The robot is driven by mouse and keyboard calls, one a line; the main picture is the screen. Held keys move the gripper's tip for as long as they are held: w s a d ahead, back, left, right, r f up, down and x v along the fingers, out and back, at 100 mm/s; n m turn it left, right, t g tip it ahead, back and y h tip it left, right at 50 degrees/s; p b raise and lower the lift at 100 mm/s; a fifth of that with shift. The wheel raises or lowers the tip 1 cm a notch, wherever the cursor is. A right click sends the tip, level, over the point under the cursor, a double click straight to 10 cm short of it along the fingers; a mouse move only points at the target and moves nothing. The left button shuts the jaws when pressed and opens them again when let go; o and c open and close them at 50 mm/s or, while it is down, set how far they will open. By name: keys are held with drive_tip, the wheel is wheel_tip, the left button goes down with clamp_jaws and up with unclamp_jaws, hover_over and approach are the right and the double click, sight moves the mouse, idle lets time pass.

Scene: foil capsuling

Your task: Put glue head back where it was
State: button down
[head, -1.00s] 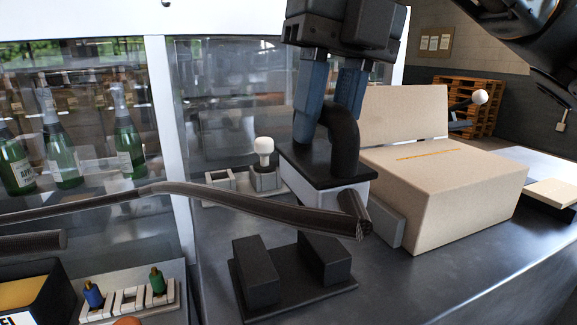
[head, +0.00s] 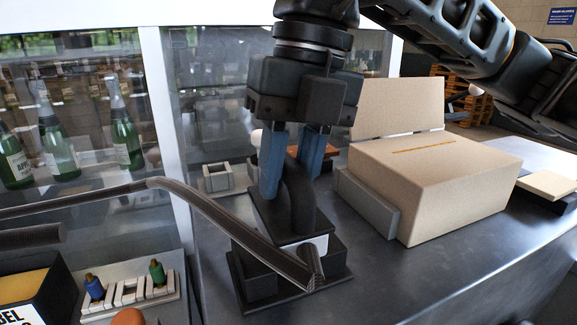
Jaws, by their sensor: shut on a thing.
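The glue head (head: 293,221) is a black and white block with a curved black handle and a ribbed dark hose joined to it. My gripper (head: 296,180) has blue fingers and is shut on the handle, in the middle of the head view. The black holder (head: 259,283), a base plate with two upright blocks, is on the dark counter. The glue head is directly over the holder, low between its blocks. I cannot tell whether it touches the base plate, as the hose and the head hide the gap.
The hose (head: 215,215) runs left from the glue head across the view. A cardboard box (head: 440,185) stands right of the holder, with a grey block (head: 367,203) beside it. A rack with blue and green pieces (head: 130,289) is at lower left. The counter's front right (head: 410,275) is clear.

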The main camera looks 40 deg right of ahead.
drive_tip(key=shift+f+b, duration=0.6)
drive_tip(key=shift+b, duration=0.25)
drive_tip(key=c, duration=0.8)
unclamp_jaws()
drive_tip(key=shift+c, duration=0.2)
drive_tip(key=shift+r, duration=0.15)
drive_tip(key=shift+r+p, duration=0.6)
drive_tip(key=shift+p, duration=0.4)
wheel_tip(320, 180, up, 12)
drive_tip(key=d, duration=0.2)
drive_tip(key=shift+s+f+b, duration=0.2)
drive_tip(key=shift+s+b, duration=0.15)
drive_tip(key=shift+b, duration=0.1)
